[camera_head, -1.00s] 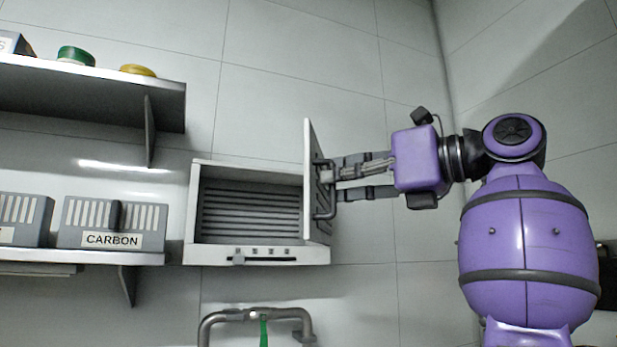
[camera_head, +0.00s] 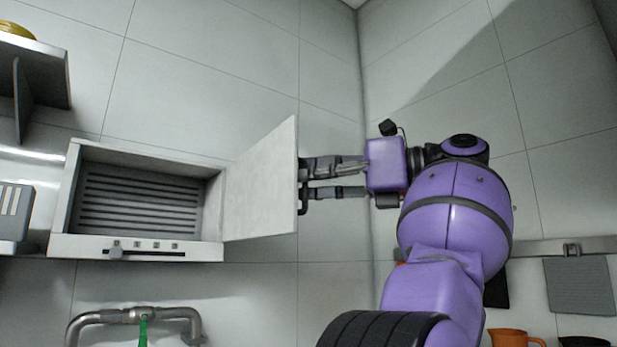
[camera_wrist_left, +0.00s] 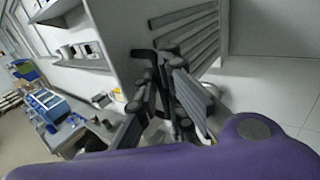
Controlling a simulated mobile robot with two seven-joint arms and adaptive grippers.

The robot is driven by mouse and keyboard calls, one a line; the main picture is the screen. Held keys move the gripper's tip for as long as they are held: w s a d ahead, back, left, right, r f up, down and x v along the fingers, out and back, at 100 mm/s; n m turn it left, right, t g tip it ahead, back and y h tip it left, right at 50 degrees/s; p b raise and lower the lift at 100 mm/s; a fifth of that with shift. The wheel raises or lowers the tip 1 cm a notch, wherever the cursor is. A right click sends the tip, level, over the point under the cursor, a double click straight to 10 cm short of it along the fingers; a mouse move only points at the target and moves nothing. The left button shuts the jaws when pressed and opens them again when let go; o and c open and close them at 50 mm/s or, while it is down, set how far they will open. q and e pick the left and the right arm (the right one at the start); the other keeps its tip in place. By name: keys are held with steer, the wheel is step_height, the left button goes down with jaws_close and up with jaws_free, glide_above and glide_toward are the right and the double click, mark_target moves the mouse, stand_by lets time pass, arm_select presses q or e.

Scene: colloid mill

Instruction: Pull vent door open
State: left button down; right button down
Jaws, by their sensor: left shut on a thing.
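The vent is a white wall box (camera_head: 205,250) with dark slats inside, seen in the head view. Its white door (camera_head: 262,185) is hinged on the right side and stands wide open, with its plain inner face turned to the camera. The dark door handle (camera_head: 302,207) shows only in part behind the door's free edge. My left gripper (camera_head: 308,180) is shut on the handle from the door's right side; the door edge hides part of the grip. The wrist view shows the gripper (camera_wrist_left: 168,85) at the handle, beside the door's slatted outer face (camera_wrist_left: 190,30). My right gripper is out of view.
A grey pipe with a green strip (camera_head: 135,315) runs below the vent. A shelf (camera_head: 40,75) and a grey box (camera_head: 15,215) stand at the left. An orange mug (camera_head: 515,338) is at the lower right. The wall above the door is clear.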

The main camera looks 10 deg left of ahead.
arm_select(q)
steer(key=shift+w+r, duration=0.15)
steer(key=shift+r, duration=0.1)
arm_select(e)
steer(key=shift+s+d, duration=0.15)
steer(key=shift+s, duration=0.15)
arm_select(q)
steer(key=c, duration=2)
jaws_free()
steer(key=shift+a, duration=0.2)
steer(key=shift+o, duration=0.5)
steer(key=shift+w+a+f, duration=0.1)
steer(key=shift+a, duration=0.05)
steer(key=shift+d+f, duration=0.1)
steer(key=shift+d, duration=0.1)
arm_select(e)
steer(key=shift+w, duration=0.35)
arm_select(q)
steer(key=shift+a, duration=0.1)
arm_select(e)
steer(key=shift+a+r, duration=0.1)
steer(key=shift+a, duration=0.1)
